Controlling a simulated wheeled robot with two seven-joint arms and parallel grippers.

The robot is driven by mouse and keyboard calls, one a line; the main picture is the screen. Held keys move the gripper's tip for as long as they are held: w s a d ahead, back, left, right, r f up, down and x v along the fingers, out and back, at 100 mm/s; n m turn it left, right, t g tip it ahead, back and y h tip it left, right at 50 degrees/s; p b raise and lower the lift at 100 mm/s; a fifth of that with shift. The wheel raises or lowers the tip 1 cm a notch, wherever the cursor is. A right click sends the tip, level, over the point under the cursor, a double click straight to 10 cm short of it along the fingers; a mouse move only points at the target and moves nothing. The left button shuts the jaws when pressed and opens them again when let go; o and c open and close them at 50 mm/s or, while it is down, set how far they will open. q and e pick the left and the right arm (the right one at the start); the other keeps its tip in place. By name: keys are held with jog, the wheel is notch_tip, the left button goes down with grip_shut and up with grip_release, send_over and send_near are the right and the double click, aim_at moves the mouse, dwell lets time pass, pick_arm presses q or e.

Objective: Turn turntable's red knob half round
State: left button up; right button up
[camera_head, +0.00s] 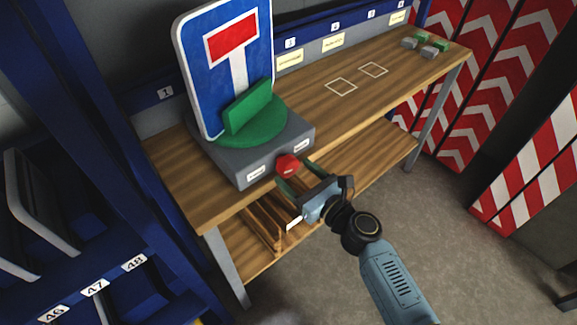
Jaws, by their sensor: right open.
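The red knob (288,164) sits on the front face of the turntable's grey base (228,160), between two small white labels. A green round plate (252,128) with a green upright block (247,106) is on top of the base. A blue dead-end road sign (222,62) with a white stem and red bar stands upright there, its lower edge beside the green block. My right gripper (294,175) is open at the knob, one finger on each side of it. Whether the fingers touch the knob cannot be told. My left gripper is not in view.
The turntable stands on a wooden workbench (385,83) with two white outlined squares. Small grey and green blocks (426,45) lie at its far right end. A lower shelf holds wooden slats (262,222). Blue racking is at left, red-and-white chevron boards (460,95) at right.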

aim_at(292, 170)
jog(key=shift+x, duration=1.8)
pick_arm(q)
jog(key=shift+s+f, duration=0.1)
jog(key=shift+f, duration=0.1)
pick_arm(e)
jog(key=c, duration=0.9)
jog(key=shift+c, duration=0.2)
